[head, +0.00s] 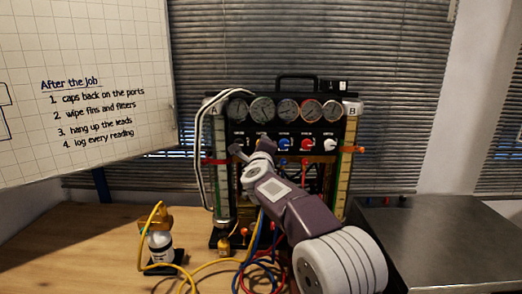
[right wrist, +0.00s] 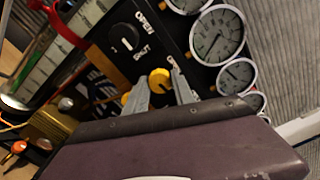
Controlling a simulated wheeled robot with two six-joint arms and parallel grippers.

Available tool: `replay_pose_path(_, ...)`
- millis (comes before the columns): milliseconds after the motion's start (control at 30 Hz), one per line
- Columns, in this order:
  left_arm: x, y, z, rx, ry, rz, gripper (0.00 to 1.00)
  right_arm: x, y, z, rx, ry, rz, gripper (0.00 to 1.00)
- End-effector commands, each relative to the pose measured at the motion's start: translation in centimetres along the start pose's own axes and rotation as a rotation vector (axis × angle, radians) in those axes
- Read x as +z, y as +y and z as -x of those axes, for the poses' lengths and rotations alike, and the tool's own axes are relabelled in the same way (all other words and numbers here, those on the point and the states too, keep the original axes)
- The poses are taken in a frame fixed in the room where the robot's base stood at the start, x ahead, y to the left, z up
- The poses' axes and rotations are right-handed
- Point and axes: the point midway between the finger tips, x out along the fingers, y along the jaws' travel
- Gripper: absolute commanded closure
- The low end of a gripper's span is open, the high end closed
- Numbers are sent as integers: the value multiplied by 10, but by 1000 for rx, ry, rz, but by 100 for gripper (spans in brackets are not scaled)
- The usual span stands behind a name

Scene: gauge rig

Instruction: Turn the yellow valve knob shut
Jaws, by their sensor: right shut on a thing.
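The yellow valve knob (right wrist: 160,80) shows in the right wrist view, on the black gauge panel, between the two fingers of my right gripper (right wrist: 163,92). The right gripper is shut on it. The knob's pointer direction is hard to read. In the head view my right gripper (head: 252,149) reaches the left part of the knob row, and the arm hides most of the yellow knob. My left gripper is not in view.
A black knob (right wrist: 125,40) marked OPEN and SHUT sits beside the yellow one. A blue knob (head: 284,143), a red knob (head: 306,144) and a white knob (head: 330,144) are to the right. Coloured hoses (head: 262,270) lie below. A bottle (head: 160,246) stands left.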

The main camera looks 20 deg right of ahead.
Motion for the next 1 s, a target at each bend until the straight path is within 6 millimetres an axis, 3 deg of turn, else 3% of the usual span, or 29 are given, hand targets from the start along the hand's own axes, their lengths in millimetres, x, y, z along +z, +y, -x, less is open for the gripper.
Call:
replay_pose_path(33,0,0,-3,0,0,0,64,-3,8,-1,11,4,-17,100)
replay_pose_path(733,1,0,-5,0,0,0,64,-2,8,-1,13,5,-81,100)
replay_pose_path(767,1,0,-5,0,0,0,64,-2,8,-1,13,5,-81,67)
replay_pose_path(833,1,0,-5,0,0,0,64,-2,7,-1,12,4,-81,48)
replay_pose_path(1000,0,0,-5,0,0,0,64,-1,5,0,8,3,-81,48)
